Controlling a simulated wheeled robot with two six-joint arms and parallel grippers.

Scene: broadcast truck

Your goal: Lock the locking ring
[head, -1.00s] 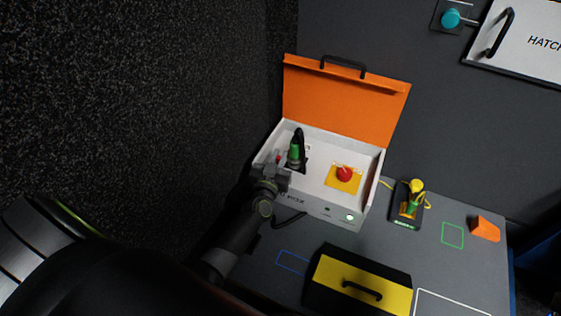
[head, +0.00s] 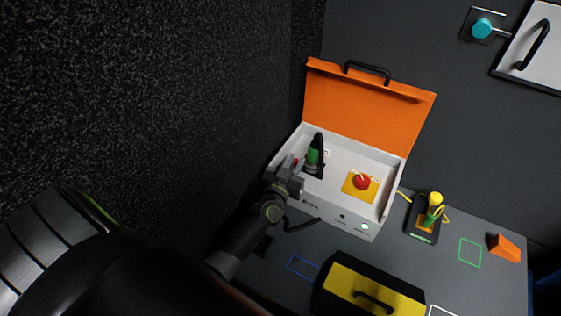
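A green ring (head: 313,156) sits on a dark connector with a black cable, standing upright inside the left part of an open white box (head: 349,220) with an orange lid. I take this green ring to be the locking ring; its markings are too small to read. My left gripper (head: 291,172) is at the box's left front wall, just left of and nearer than the connector. It seems apart from the ring. My arm hides part of the box's left corner, and the finger gap is too small to make out. My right gripper is not in view.
A red button (head: 362,181) on a yellow plate is in the box's right half. A dark holder (head: 421,232) with a yellow-green tool stands right of the box. A yellow-topped black case (head: 350,288) lies in front. An orange wedge (head: 506,248) is at the right.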

